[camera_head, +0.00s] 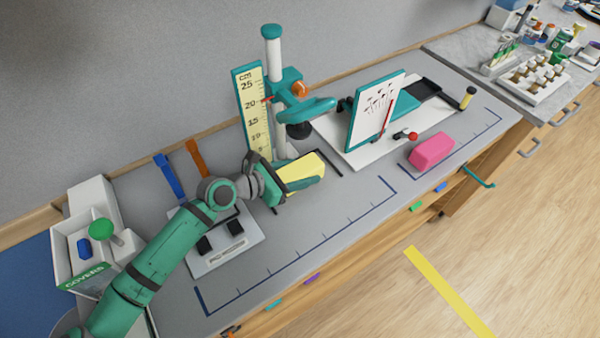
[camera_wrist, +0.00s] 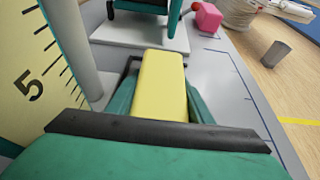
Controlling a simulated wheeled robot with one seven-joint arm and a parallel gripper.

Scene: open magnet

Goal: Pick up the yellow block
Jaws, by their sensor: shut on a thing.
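The yellow block (camera_head: 298,175) is at the middle of the grey workbench, beside the foot of the ruler stand. My gripper (camera_head: 302,180) reaches in from the left and is shut on the block, with teal fingers along its sides. In the wrist view the yellow block (camera_wrist: 160,84) lies lengthwise between the two fingers (camera_wrist: 160,100). I cannot tell whether the block touches the bench or is slightly lifted.
A ruler board (camera_head: 252,110) and stand post (camera_head: 274,60) rise close behind my gripper. A white base with an upright panel (camera_head: 376,112) stands to the right. A pink block (camera_head: 432,150) lies farther right.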

